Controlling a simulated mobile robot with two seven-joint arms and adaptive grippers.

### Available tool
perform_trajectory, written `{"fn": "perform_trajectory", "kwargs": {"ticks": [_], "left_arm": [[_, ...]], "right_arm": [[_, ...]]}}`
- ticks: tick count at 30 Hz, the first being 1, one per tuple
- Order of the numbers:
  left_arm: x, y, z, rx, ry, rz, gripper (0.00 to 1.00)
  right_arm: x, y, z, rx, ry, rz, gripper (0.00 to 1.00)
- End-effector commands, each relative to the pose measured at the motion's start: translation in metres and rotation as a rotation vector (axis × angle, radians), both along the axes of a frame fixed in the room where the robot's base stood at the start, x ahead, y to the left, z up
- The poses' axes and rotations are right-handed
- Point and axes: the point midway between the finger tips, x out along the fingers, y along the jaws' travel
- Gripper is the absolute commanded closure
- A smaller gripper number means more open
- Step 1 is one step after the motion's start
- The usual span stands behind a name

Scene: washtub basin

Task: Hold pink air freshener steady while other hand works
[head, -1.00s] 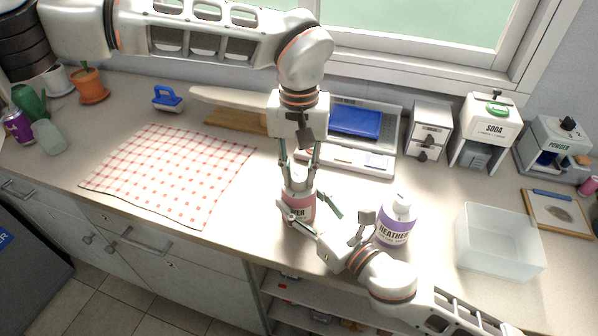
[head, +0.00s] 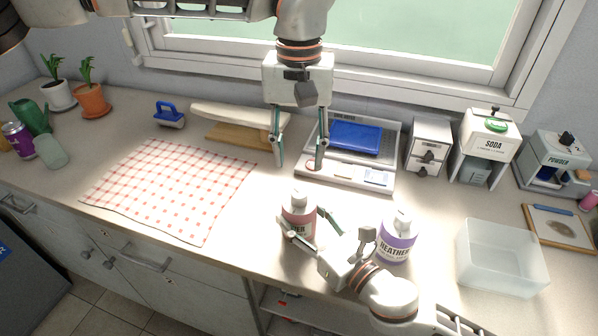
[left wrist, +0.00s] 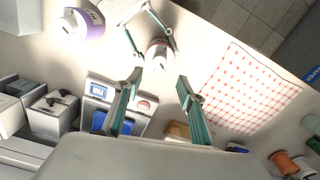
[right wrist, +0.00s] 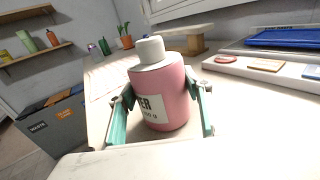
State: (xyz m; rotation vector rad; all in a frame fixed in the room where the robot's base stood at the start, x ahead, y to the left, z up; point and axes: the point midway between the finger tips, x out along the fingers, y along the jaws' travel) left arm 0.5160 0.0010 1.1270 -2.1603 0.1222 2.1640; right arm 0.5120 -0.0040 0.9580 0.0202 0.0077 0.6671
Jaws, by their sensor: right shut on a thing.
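The pink air freshener (head: 300,224) is a pink bottle with a white top and a pale label, upright near the counter's front edge. My right gripper (head: 310,230) is shut on its sides. In the right wrist view the bottle (right wrist: 165,88) sits between both green fingers, with its white cap on top. My left gripper (head: 299,165) is open and empty, raised above and behind the bottle, in front of the grey tray. In the left wrist view its fingers (left wrist: 158,80) are spread, and the bottle (left wrist: 158,53) shows beyond them.
The purple-labelled bottle (head: 397,240) stands just right of my right gripper. A clear tub (head: 500,265) is farther right. The grey tray (head: 345,178) with a blue block lies behind. A red-checked cloth (head: 170,190) covers the counter at left. The window (head: 420,40) is behind.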

Motion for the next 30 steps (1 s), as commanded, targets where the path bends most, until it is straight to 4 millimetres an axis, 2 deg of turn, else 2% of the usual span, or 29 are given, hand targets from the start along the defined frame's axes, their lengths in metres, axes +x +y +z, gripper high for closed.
{"fn": "perform_trajectory", "kwargs": {"ticks": [1,6,19,20,21,30], "left_arm": [[0.001,0.000,0.008,0.000,-0.003,-0.001,0.60],[0.001,0.000,0.022,0.000,-0.002,-0.001,0.60],[0.000,0.000,0.025,0.000,-0.001,-0.001,0.60],[0.000,0.000,0.025,0.000,-0.001,-0.001,0.60],[0.000,0.000,0.025,0.000,-0.001,-0.001,0.60],[0.000,0.000,0.025,0.000,-0.001,-0.001,0.60]], "right_arm": [[0.000,0.000,-0.001,0.000,0.002,0.000,0.78],[0.000,0.000,-0.001,0.000,0.002,0.000,0.78],[0.000,0.000,-0.001,0.000,0.002,0.000,0.78],[0.000,0.000,-0.001,0.000,0.002,0.000,0.42],[0.000,0.000,-0.001,0.000,0.002,0.000,0.32],[0.000,0.000,0.000,-0.001,0.001,0.000,0.31]]}}
